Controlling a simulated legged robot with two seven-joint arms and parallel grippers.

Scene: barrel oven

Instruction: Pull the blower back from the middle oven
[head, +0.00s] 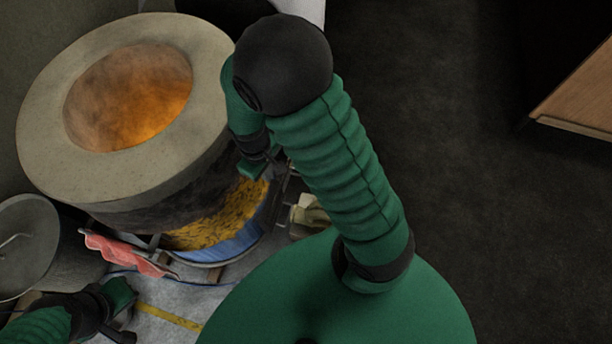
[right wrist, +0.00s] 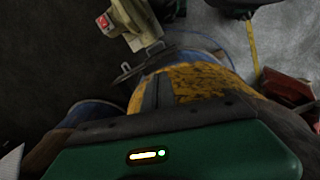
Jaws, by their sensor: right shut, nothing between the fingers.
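The barrel oven (head: 50,145) stands at the upper left in the head view, with a pale stone rim, a glowing orange mouth and a yellow and blue lower side. The beige blower (head: 310,213) sits low by the oven's right side, partly hidden by my right arm. In the right wrist view the blower (right wrist: 128,20) shows a red switch and a nozzle end close to the yellow drum. My right gripper (head: 256,166) is shut and empty beside the oven's right side, apart from the blower. My left gripper (head: 124,312) is at the lower left; its fingers are unclear.
A red object (head: 125,254) lies below the oven. A grey round bin (head: 28,245) stands at the left edge. A wooden cabinet (head: 580,95) is at the right. The dark floor between the cabinet and my right arm is clear.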

